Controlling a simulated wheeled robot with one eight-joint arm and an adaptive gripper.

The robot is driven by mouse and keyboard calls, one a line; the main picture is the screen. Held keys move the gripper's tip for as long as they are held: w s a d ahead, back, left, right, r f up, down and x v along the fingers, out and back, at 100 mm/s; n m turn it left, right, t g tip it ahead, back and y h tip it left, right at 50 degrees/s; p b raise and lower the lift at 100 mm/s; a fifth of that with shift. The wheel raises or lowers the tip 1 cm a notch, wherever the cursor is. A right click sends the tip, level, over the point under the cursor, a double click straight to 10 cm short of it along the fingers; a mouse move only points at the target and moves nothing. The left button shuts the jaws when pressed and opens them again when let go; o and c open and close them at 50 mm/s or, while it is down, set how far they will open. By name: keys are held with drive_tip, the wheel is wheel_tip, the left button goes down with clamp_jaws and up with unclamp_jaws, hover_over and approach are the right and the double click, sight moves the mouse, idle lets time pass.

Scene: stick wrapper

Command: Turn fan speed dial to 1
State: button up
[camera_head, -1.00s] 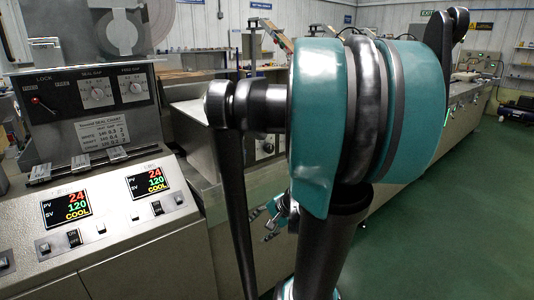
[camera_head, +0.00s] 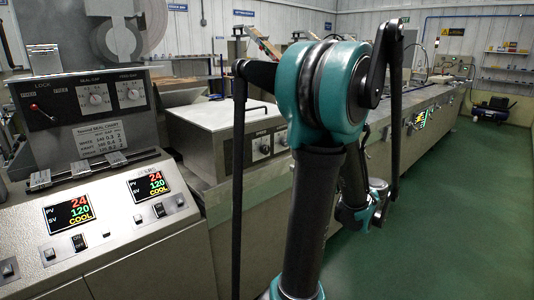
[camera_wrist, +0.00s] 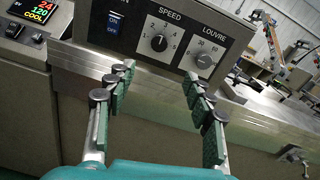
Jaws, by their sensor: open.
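The fan speed dial (camera_wrist: 158,43) is a dark round knob under the word SPEED in the wrist view. Numbers ring it; a pale mark is on the knob, but its exact setting is hard to read. My gripper (camera_wrist: 157,77) is open and empty. Its two green-padded fingers reach toward the panel, below and to either side of the dial, without touching it. In the head view the panel's small dials show (camera_head: 264,150), partly beside my arm, and the gripper is not clearly seen.
The louvre dial (camera_wrist: 204,60) is right of the speed dial, close to the right finger's line. A blue on/off switch (camera_wrist: 113,22) is to the left. A metal ledge runs below the panel. Temperature displays (camera_head: 69,211) stand at left; green floor (camera_head: 440,220) is open at right.

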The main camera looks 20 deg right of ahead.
sight(267, 151)
drive_tip(key=x, duration=1.7)
drive_tip(key=c, duration=1.2)
